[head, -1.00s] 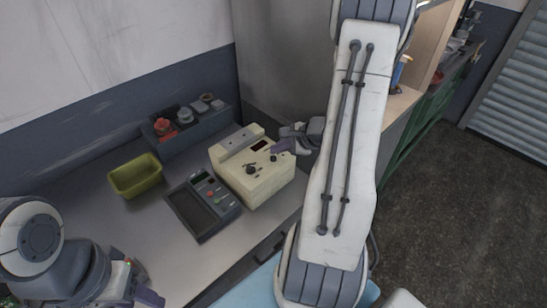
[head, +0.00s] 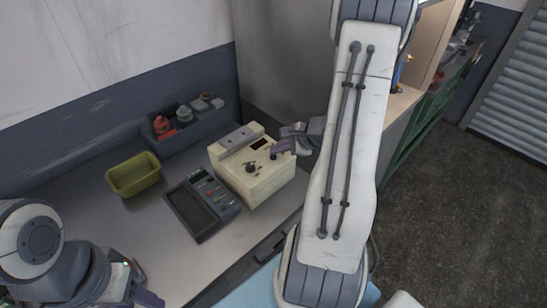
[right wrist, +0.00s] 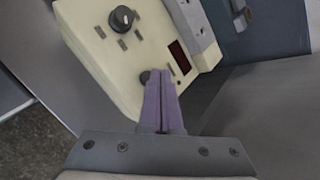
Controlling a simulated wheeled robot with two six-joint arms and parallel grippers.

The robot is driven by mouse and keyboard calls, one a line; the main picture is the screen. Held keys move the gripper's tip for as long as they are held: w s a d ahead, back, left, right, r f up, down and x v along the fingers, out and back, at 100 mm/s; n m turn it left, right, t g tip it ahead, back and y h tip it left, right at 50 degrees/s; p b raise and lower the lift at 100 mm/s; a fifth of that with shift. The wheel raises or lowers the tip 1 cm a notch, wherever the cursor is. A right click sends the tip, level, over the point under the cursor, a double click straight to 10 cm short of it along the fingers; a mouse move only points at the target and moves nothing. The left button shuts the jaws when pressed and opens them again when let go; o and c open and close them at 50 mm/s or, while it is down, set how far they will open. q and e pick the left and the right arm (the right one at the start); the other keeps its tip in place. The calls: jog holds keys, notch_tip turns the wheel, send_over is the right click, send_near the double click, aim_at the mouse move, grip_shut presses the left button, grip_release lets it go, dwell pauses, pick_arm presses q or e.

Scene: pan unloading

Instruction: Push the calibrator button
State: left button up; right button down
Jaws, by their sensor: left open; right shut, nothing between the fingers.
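The calibrator (head: 255,185) is a cream box with a dark knob and a small dark red display, on the metal worktop. It also fills the upper middle of the right wrist view (right wrist: 115,70). Its dark round button (right wrist: 145,76) is partly covered by my right gripper's fingertips (right wrist: 157,74). My right gripper (head: 274,153) is shut and empty, its purple fingers over the button corner. I cannot tell whether the tips touch the button. My left gripper (head: 148,298) is at the lower left edge of the head view, partly cut off, open and away from the calibrator.
A yellow-green bin (head: 134,178) stands further left. A dark rack (head: 190,133) with red and grey items is behind. My right arm hides part of the head view.

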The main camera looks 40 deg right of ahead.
jog(key=shift+f+b, duration=0.5)
jog(key=shift+b, duration=0.15)
dwell(0.7)
jog(key=shift+r, duration=0.1)
jog(key=shift+r+p, duration=0.6)
jog(key=shift+r, duration=0.3)
notch_tip(320, 180, up, 6)
jog(key=p, duration=0.4)
dwell(0.4)
